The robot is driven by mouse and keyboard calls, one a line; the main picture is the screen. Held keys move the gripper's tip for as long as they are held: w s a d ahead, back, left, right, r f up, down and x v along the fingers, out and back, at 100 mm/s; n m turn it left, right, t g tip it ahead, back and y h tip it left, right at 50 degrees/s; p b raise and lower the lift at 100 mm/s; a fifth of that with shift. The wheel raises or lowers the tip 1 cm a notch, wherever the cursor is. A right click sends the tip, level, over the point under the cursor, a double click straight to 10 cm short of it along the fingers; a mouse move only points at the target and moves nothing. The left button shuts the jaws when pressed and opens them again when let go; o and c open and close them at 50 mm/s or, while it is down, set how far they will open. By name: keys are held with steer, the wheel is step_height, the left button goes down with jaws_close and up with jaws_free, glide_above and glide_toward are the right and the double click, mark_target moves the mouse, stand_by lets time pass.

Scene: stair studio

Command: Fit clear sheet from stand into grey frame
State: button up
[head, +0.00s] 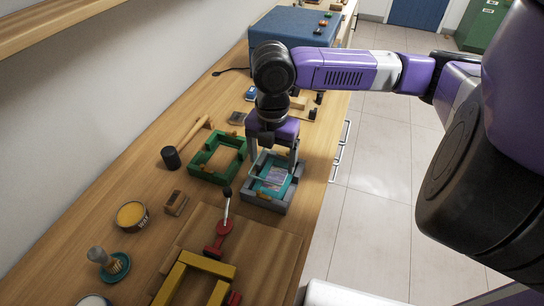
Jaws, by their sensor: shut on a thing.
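The grey frame (283,207) lies on the wooden bench near its right edge. My gripper (272,176) points down over this frame, its two fingers spread across the frame's opening. It is shut on the clear sheet (274,179), which shows as a pale pane with teal around it, inside the frame's outline. I cannot tell whether the sheet is seated or held just above the frame. The fingers hide part of the frame's far side. I cannot make out the stand for certain.
A green frame (207,174) lies close left of the grey one. A mallet (172,157), a small wooden block (176,202), an open tin (131,215) and a red toggle clamp (225,228) lie nearby. A yellow frame (206,263) is in front. A blue case (300,28) stands behind.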

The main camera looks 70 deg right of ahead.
steer(key=shift+s+f+b, duration=0.1)
steer(key=shift+f+b, duration=1.95)
steer(key=shift+f, duration=1)
steer(key=shift+f, duration=0.15)
steer(key=o, duration=1.4)
steer(key=shift+f, duration=0.1)
steer(key=shift+r+p, duration=3.35)
steer(key=shift+r, duration=1)
